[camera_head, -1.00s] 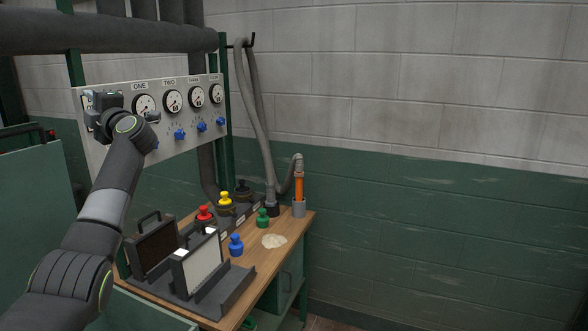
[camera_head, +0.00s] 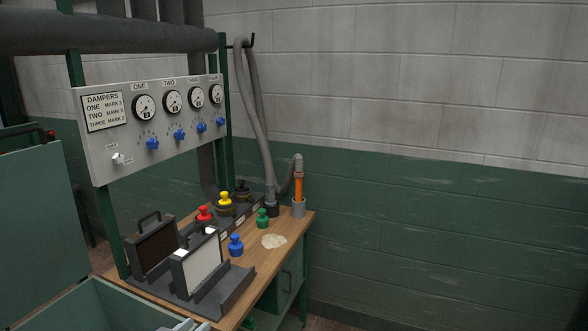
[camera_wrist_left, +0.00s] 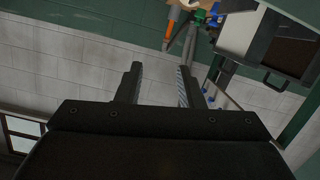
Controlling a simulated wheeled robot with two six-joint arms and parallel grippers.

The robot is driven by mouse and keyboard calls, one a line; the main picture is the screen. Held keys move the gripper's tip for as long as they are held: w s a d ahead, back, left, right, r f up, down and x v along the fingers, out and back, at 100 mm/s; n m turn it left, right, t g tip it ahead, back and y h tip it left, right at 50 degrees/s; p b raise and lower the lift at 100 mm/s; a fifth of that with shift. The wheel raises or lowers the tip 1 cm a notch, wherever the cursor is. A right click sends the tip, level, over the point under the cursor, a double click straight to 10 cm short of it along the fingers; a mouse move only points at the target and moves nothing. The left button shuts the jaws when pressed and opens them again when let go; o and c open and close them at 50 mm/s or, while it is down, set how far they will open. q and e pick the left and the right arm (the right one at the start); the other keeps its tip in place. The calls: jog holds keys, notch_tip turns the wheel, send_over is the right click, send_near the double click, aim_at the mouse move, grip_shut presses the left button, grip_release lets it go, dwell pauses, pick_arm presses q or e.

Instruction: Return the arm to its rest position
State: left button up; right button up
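My left gripper (camera_wrist_left: 157,82) shows in the left wrist view with its two dark fingers apart and nothing between them. In the head view the left arm is away from the panel; only a small grey piece, apparently of that arm, shows at the bottom edge. The control panel (camera_head: 104,151) stands at the left with dials, blue knobs and a small switch (camera_head: 118,158), all uncovered. My right gripper is in neither view.
The wooden bench (camera_head: 256,257) holds two framed panels, a blue bottle-shaped piece (camera_head: 236,245), a green one (camera_head: 262,218) and red and yellow ones behind. A grey hose (camera_head: 247,120) hangs above. A green bin (camera_head: 112,306) is at lower left.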

pick_arm(q)
jog(key=s+a+f+g+y, duration=0.1)
jog(key=s+f+g+y, duration=0.15)
jog(key=s+f, duration=0.4)
jog(key=s+a+f+g+y, duration=0.1)
jog(key=s+a+f+g, duration=0.15)
jog(key=s, duration=0.65)
jog(key=s+a+f+n+g+y, duration=0.1)
jog(key=s+a+g+y, duration=0.15)
jog(key=s, duration=0.65)
jog(key=s+a+f+n+g+y, duration=0.2)
jog(key=s+g, duration=0.1)
jog(key=s, duration=0.6)
notch_tip(320, 180, down, 26)
jog(key=a+g, duration=0.2)
jog(key=s+d+f+h+b, duration=0.1)
jog(key=s+f, duration=1.4)
jog(key=shift+s+d+f+g, duration=0.2)
jog(key=shift+f+g, duration=0.1)
jog(key=shift+g, duration=0.05)
